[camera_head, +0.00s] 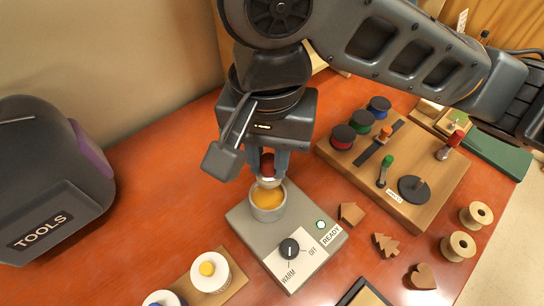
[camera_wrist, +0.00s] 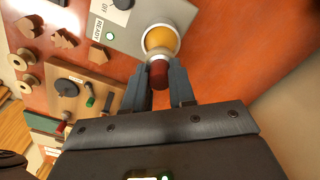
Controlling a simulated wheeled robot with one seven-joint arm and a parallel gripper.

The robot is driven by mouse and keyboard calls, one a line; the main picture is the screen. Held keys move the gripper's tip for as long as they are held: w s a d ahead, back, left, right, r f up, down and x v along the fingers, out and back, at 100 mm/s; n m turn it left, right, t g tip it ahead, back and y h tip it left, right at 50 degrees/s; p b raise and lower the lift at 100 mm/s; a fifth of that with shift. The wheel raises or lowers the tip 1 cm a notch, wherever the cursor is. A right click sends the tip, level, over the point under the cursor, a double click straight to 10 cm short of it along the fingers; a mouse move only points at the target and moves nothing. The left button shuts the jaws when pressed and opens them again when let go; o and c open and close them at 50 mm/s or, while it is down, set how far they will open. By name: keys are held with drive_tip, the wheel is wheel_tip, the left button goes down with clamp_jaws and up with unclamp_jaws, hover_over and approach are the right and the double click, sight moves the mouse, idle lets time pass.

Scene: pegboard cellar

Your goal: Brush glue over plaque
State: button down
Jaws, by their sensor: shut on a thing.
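My gripper (camera_head: 268,168) is shut on a dark red handle (camera_head: 267,163) with a pale metal collar, which looks like the glue brush. It also shows between the fingers in the wrist view (camera_wrist: 158,75). The brush points down at the glue pot (camera_head: 268,212), a small grey cup of amber glue that also shows in the wrist view (camera_wrist: 160,40). The bristles are hidden, so I cannot tell whether they touch the glue. The pot stands on a grey warmer (camera_head: 245,225) with a black knob, a lit green lamp and a READY label. I cannot identify the plaque with certainty.
Wooden cutouts (camera_head: 385,244) and spools (camera_head: 460,245) lie nearer. A dark-edged panel (camera_head: 363,293) is cut off at the bottom. A TOOLS case (camera_head: 50,180) stands left.

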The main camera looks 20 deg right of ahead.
sight(268, 182)
drive_tip(key=shift+s+a+f, duration=0.1)
drive_tip(key=shift+a+f, duration=0.1)
drive_tip(key=shift+f, duration=2.75)
drive_tip(key=shift+f, duration=0.6)
drive_tip(key=shift+r, duration=3.55)
drive_tip(key=shift+f, duration=3.5)
